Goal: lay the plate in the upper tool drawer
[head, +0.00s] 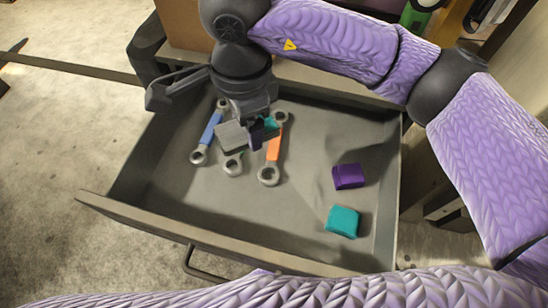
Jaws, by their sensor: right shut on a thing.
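The open tool drawer (165,215) fills the middle of the head view. My right gripper (248,128) points down over its back left part. It is shut on a small grey flat piece, which looks like the plate (231,136); my fingers hide part of it. The plate is above the wrenches. I cannot tell how high it is above the drawer floor. My left gripper is not in view.
In the drawer lie a blue wrench (209,131), a teal wrench (232,165) partly hidden under my gripper, an orange wrench (273,150), a purple block (348,176) and a teal block (343,221). The front middle floor of the drawer is bare.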

